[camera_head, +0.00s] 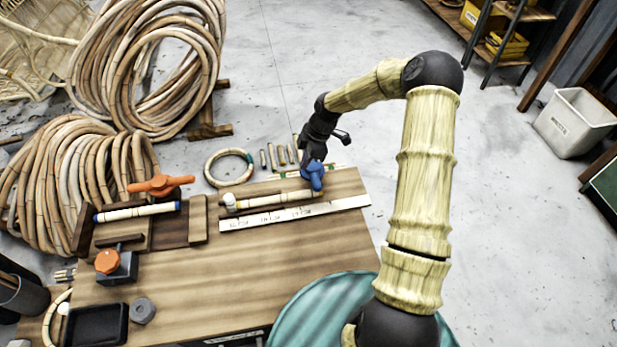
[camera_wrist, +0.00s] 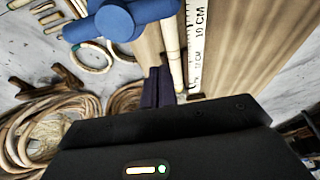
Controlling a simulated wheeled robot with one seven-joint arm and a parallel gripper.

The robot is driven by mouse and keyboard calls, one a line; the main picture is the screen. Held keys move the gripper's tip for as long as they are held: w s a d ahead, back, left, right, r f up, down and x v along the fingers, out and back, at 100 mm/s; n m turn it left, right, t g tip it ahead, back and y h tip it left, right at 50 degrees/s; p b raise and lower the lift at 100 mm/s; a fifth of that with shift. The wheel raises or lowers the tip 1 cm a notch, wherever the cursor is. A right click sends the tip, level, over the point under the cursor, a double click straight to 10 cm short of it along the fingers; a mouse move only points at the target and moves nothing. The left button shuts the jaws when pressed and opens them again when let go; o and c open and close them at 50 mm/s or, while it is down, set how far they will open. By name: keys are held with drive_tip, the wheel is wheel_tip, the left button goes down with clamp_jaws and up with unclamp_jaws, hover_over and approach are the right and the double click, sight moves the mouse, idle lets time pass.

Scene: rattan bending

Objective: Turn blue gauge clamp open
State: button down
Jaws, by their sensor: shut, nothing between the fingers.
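The blue gauge clamp (camera_head: 313,176) is a dark blue rounded handle at the far right end of the bench. In the wrist view its blue cross-shaped handle (camera_wrist: 122,22) fills the upper left, with a round hub in the middle. In the wrist view my shut, empty fingers (camera_wrist: 157,88) point up the picture, below and right of the handle. A gap shows between them and the handle there. Whether any part touches is unclear.
A white ruler (camera_head: 290,213) lies along the bench beside a pale rattan rod (camera_head: 280,199). An orange handle (camera_head: 160,185) and an orange-knobbed block (camera_head: 108,262) are at the left. Rattan coils (camera_head: 145,70) stand behind. The bench front (camera_head: 240,290) is largely clear.

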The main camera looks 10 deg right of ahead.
sight(312, 171)
drive_tip(key=b+x, duration=0.3)
drive_tip(key=x, duration=0.7)
drive_tip(key=shift+f, duration=0.3)
drive_tip(key=d, duration=0.1)
drive_tip(key=d+r+b, duration=0.1)
drive_tip(key=d, duration=0.1)
drive_tip(key=shift+d, duration=0.2)
drive_tip(key=shift+d+r, duration=0.2)
drive_tip(key=shift+d, duration=0.1)
drive_tip(key=shift+d, duration=0.15)
